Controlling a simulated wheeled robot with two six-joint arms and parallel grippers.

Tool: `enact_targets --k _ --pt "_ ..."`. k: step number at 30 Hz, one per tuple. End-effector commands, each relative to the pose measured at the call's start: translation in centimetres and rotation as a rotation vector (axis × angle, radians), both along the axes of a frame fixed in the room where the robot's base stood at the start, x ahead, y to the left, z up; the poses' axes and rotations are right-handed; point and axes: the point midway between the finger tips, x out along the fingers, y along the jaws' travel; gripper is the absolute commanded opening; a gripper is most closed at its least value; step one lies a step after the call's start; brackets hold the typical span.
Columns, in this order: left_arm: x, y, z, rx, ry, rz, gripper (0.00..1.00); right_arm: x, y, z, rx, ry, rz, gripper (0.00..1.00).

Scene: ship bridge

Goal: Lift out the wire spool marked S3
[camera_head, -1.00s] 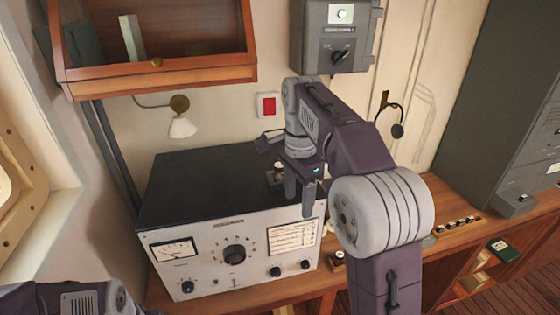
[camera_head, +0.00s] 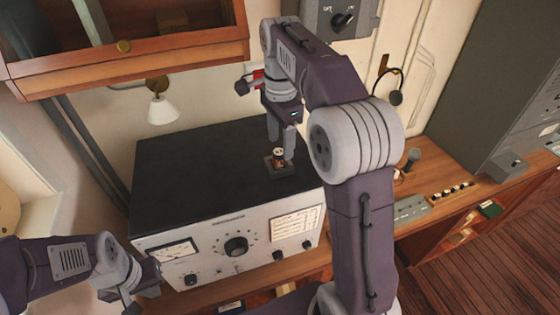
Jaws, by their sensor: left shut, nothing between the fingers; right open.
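A small wire spool (camera_head: 278,157) with a dark top and a copper-coloured, pale-banded side stands in a small dark holder (camera_head: 283,171) on top of the grey-white radio set (camera_head: 205,253). Its marking is too small to read. My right gripper (camera_head: 281,143) is open, pointing down just above and behind the spool, with its fingers apart and nothing between them. I cannot tell whether a finger touches the holder. My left gripper (camera_head: 143,293) is shut and empty at the lower left, in front of the radio's left corner.
The radio's black top (camera_head: 190,165) is otherwise bare. A wooden cabinet (camera_head: 130,70) overhangs at the upper left, with a wall lamp (camera_head: 162,108) below it. A microphone (camera_head: 411,160) and a row of switches (camera_head: 450,193) are on the wooden desk to the right.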

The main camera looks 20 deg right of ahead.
Motion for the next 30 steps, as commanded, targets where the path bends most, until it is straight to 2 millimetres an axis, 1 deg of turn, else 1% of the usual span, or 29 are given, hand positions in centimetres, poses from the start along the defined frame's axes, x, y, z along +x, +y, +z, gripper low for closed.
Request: enact_targets --k 5,12,14,16,21,23,24,26,27,28,30 --pt "0.1 0.0 0.1 0.0 -0.001 0.0 0.0 -0.1 0.0 -0.7 0.0 0.002 0.0 0.58" --pt "0.0 0.0 0.8 0.0 -0.001 0.0 0.0 -0.3 0.1 -4.5 0.001 0.005 0.0 0.58" --pt "0.0 0.0 0.9 0.0 -0.001 0.0 0.0 -0.3 0.1 -5.1 0.001 0.004 0.0 0.58" --pt "0.0 0.0 0.9 0.0 -0.001 0.0 0.0 -0.2 0.1 -5.4 0.0 0.001 0.0 0.58" --pt "0.0 0.0 0.8 0.0 -0.001 0.0 0.0 -0.2 0.1 -5.5 0.0 0.0 0.0 0.58" --pt "0.0 0.0 0.8 0.0 -0.001 0.0 0.0 -0.2 0.1 -5.4 0.0 0.0 0.0 0.41" --pt "0.0 0.0 0.8 0.0 -0.001 0.0 0.0 -0.2 0.1 -5.4 0.0 0.0 0.0 0.3" --pt "0.0 0.0 0.8 0.0 -0.001 0.0 0.0 -0.2 0.1 -5.4 0.0 0.0 0.0 0.13" --pt "0.0 0.0 0.8 0.0 -0.001 0.0 0.0 -0.2 0.1 -5.4 0.0 0.0 0.0 0.02" --pt "0.0 0.0 0.8 0.0 -0.001 0.0 0.0 -0.2 0.1 -5.4 0.0 0.0 0.0 0.0" --pt "0.0 0.0 0.8 0.0 -0.001 0.0 0.0 -0.2 0.1 -5.4 0.0 0.0 0.0 0.0"
